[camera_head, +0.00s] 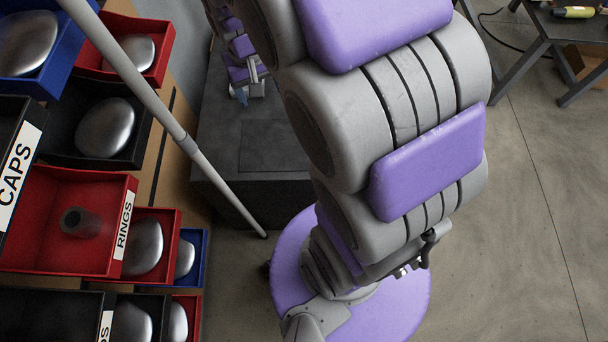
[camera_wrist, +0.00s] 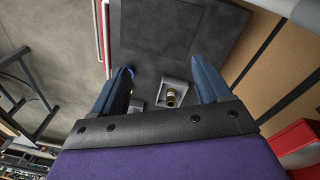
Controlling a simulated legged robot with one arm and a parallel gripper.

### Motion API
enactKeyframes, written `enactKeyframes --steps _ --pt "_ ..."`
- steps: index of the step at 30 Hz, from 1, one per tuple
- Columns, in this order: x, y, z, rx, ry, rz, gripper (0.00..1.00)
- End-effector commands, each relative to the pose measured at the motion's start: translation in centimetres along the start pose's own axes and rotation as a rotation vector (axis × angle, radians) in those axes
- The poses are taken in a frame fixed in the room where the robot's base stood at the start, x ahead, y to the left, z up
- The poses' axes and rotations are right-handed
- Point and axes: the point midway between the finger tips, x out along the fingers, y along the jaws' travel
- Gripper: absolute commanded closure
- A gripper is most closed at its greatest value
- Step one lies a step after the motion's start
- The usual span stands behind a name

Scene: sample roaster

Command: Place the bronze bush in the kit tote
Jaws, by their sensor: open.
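The bronze bush (camera_wrist: 171,97) is a small brass-coloured ring shape in the wrist view. It sits in or on a small grey square holder (camera_wrist: 178,92) on a dark grey surface (camera_wrist: 160,45). My gripper (camera_wrist: 165,84) is open, with its two blue fingers apart on either side of the holder and nothing held. In the head view my gripper (camera_head: 242,94) shows small over the dark cabinet top (camera_head: 275,135); the bush cannot be made out there. I cannot identify the kit tote in either view.
Bins stand at the left of the head view, including a red RINGS bin (camera_head: 30,190) with a dark cylindrical part (camera_head: 80,222) in it. A grey pole (camera_head: 135,75) slants between the bins and my arm. Open floor (camera_head: 530,220) lies at the right.

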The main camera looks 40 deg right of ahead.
Motion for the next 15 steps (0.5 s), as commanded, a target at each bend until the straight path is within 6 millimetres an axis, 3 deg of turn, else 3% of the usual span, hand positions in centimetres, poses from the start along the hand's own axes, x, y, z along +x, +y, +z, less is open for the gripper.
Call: enactKeyframes --steps 6,15 --pt "-1.9 -0.3 6.8 -0.050 -0.056 -0.015 0.23" --pt "-3.1 -0.4 16.1 -0.130 -0.137 -0.039 0.23"
